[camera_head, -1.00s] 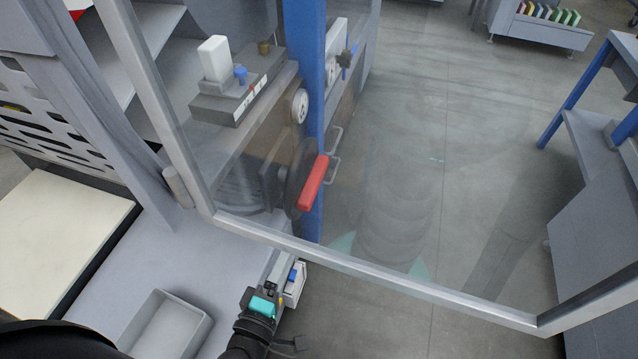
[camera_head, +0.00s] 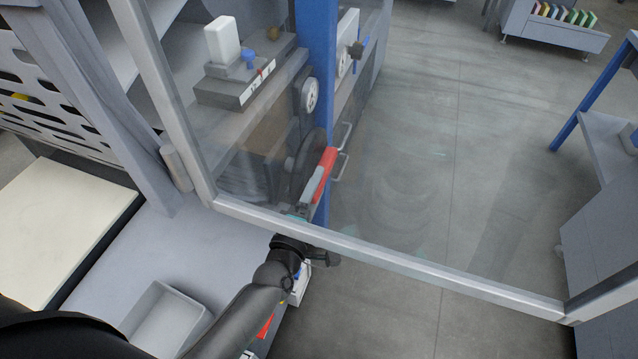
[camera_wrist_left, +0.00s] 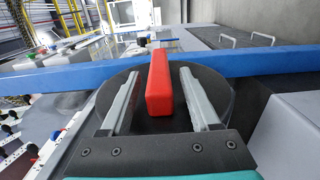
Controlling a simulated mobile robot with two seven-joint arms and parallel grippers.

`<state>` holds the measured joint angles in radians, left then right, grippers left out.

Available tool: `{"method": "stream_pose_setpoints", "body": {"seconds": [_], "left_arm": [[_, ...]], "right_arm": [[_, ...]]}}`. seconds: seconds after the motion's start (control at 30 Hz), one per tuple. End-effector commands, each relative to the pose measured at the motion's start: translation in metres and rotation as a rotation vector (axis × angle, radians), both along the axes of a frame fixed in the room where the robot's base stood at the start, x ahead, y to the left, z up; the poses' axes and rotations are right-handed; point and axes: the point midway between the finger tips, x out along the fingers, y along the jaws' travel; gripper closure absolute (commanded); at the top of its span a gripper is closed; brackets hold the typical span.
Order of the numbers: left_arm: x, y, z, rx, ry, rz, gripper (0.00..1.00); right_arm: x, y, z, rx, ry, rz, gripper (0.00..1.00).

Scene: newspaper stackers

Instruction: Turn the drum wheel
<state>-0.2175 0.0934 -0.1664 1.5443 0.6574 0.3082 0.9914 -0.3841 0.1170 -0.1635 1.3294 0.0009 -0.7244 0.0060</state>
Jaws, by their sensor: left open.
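The drum wheel (camera_head: 304,165) is a dark disc with a red handle (camera_head: 325,174), mounted by the blue post on the machine's side. In the left wrist view the wheel (camera_wrist_left: 218,96) fills the middle, and its red handle (camera_wrist_left: 159,84) stands between the fingers. My left gripper (camera_head: 312,190) is at the wheel, its fingers alongside the lower part of the handle. In the left wrist view the gripper (camera_wrist_left: 160,98) is open, with one finger on each side of the handle and visible gaps. My right gripper is not in view.
A clear panel with a metal frame (camera_head: 400,266) stands in front of the wheel, and my left arm passes below its lower bar. A blue post (camera_head: 316,60) is right beside the wheel. A grey tray (camera_head: 168,318) lies at lower left.

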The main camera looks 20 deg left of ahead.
Motion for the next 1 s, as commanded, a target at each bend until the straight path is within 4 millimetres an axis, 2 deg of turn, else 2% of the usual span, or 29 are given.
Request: {"method": "stream_pose_setpoints", "body": {"seconds": [0.2,0.53,1.0], "left_arm": [[0.015,0.0,0.0,-0.001,0.0,0.001,0.38],[0.017,0.0,0.0,0.0,0.001,0.0,0.38],[0.017,0.0,0.0,0.0,0.0,0.0,0.9]], "right_arm": [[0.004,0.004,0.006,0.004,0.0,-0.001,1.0],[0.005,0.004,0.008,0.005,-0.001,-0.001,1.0],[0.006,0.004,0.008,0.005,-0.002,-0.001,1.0]]}}
